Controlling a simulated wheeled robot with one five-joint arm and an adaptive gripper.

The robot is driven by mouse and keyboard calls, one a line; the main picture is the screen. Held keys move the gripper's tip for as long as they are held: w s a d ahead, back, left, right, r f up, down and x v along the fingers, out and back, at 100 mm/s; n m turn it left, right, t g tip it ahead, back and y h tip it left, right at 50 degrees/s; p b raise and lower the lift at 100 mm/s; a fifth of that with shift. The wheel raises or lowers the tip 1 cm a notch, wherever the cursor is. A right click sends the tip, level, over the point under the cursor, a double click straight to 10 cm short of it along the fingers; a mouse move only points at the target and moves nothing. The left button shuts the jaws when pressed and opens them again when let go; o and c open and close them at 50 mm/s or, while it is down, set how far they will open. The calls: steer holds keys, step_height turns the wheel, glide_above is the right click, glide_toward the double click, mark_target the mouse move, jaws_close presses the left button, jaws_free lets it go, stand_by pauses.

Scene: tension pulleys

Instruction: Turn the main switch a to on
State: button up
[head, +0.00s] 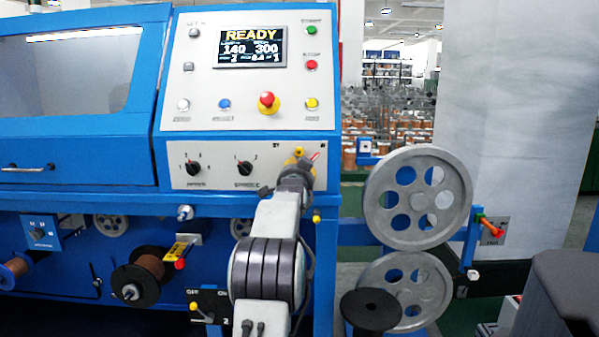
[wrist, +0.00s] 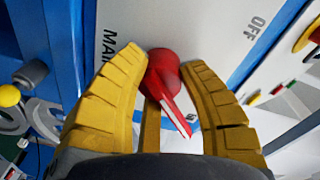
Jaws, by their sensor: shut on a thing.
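The main switch is a red rotary knob (wrist: 168,75) with a white line along its handle, which points down and to the right in the wrist view. The pale panel beside it reads "OFF" at upper right and part of "MAIN" at left. My gripper (wrist: 168,66) has its yellow fingers on both sides of the knob, shut on it. In the head view, my gripper (head: 301,161) is at the right end of the lower control panel.
Two black selector knobs (head: 193,168) (head: 244,168) sit left on the same panel. Above are a READY screen (head: 250,48) and a red emergency button (head: 268,103). Large grey pulleys (head: 418,198) stand to the right. A wire spool (head: 137,282) is at lower left.

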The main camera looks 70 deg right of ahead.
steer(key=shift+w+f, duration=0.15)
steer(key=shift+w, duration=0.1)
steer(key=o, duration=1)
steer(key=shift+w, duration=0.1)
steer(key=o, duration=0.3)
steer(key=shift+s+a, duration=0.1)
steer(key=shift+s, duration=0.1)
steer(key=v, duration=1.1)
steer(key=shift+a, duration=0.4)
